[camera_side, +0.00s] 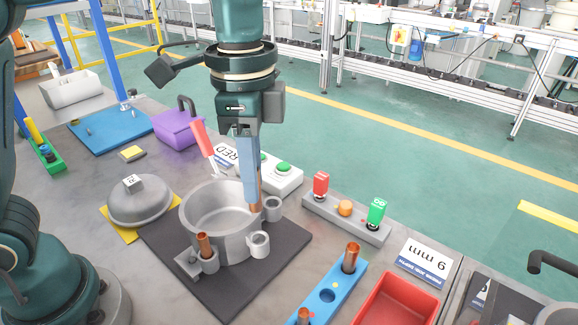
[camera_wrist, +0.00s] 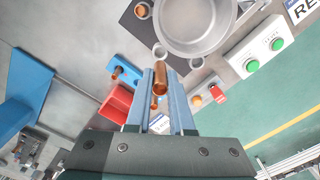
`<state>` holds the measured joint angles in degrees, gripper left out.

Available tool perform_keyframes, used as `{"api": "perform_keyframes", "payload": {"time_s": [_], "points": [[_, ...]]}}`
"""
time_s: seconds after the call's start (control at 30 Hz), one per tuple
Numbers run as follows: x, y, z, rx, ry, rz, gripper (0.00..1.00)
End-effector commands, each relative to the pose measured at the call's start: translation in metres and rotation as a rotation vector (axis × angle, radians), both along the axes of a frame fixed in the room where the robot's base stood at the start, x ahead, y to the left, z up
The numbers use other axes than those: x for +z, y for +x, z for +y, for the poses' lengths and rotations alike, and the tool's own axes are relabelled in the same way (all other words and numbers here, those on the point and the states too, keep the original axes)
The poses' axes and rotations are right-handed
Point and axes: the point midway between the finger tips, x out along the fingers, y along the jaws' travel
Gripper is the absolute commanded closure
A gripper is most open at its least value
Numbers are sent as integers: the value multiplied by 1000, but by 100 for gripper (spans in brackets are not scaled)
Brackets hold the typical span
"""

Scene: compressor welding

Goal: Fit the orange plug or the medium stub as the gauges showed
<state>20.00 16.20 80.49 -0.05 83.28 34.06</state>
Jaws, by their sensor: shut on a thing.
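My gripper (camera_side: 253,203) is shut on a copper stub (camera_wrist: 160,77), which hangs upright from its blue fingers. In the side view, the stub's lower end shows by the right wall of the grey pot (camera_side: 205,207). The pot has a port with a copper stub (camera_side: 205,246) standing in it, an empty port (camera_side: 259,244) at the front right and another port (camera_side: 272,208) at the right. Whether the held stub touches a port cannot be told. The orange plug (camera_side: 345,208) sits in a grey rack between a red gauge (camera_side: 320,184) and a green gauge (camera_side: 376,211).
A blue block (camera_side: 327,296) holds two copper stubs, with an empty hole between. A button box (camera_side: 280,176) stands behind the pot. A grey lid (camera_side: 140,205) lies at the left.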

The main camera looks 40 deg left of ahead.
Motion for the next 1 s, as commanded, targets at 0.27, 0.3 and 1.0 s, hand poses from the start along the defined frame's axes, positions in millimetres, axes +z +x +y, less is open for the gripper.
{"api": "perform_keyframes", "payload": {"time_s": [0.27,0.3,1.0], "points": [[-26,-1,0,0,1,3,100],[-30,-1,0,0,0,3,100],[-50,0,0,0,0,0,100]]}}
